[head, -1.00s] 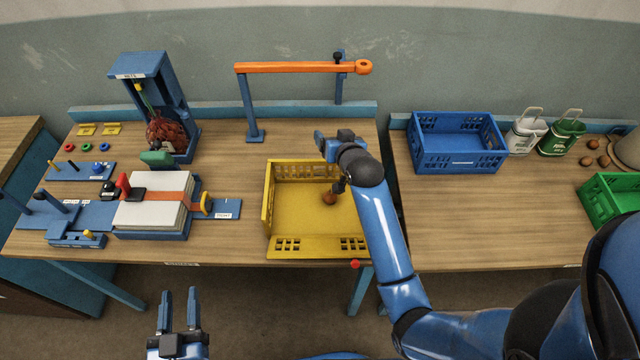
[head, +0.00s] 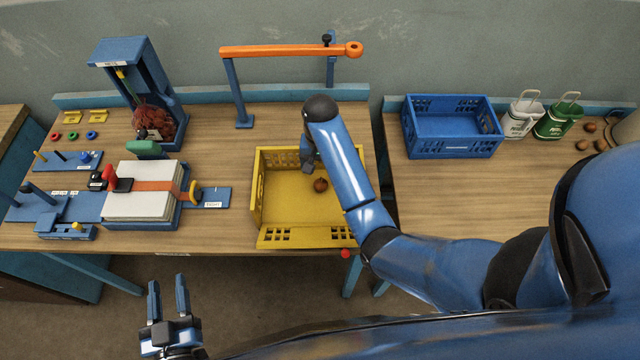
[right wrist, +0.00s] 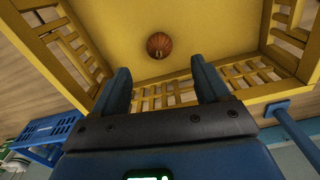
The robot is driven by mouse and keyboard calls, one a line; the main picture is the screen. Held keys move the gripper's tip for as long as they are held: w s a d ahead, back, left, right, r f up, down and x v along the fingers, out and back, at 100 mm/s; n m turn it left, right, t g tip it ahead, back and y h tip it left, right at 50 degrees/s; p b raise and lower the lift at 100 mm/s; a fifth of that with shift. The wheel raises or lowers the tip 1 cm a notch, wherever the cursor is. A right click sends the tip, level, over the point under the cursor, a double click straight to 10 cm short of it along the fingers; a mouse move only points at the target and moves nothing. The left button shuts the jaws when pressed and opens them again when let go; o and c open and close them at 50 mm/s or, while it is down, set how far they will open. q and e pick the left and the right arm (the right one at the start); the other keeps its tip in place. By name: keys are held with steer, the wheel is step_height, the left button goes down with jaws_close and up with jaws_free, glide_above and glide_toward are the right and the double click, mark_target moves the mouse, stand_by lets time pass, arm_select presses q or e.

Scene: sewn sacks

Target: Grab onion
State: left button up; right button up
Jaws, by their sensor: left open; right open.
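A small brown onion (head: 320,184) lies on the floor of the yellow crate (head: 290,240) in the head view. In the right wrist view the onion (right wrist: 159,45) shows beyond the fingertips, with the crate's slatted wall nearer. My right gripper (right wrist: 162,80) is open and empty, apart from the onion and pointing at the crate floor. In the head view my right gripper (head: 308,164) is partly hidden by its own arm, over the crate's back part. My left gripper (head: 168,300) is open and empty, in front of the table's edge.
An orange bar on posts (head: 290,50) rises behind the yellow crate. A blue stand (head: 135,80) and a strapped white block (head: 140,202) are left.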

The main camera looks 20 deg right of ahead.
mark_target(321, 179)
step_height(321, 179, down, 3)
steer(key=shift+w+d+r+p, duration=0.1)
steer(key=shift+r+p, duration=0.05)
steer(key=shift+p, duration=0.15)
steer(key=shift+f+p, duration=0.85)
steer(key=shift+f, duration=1.85)
steer(key=c, duration=1.1)
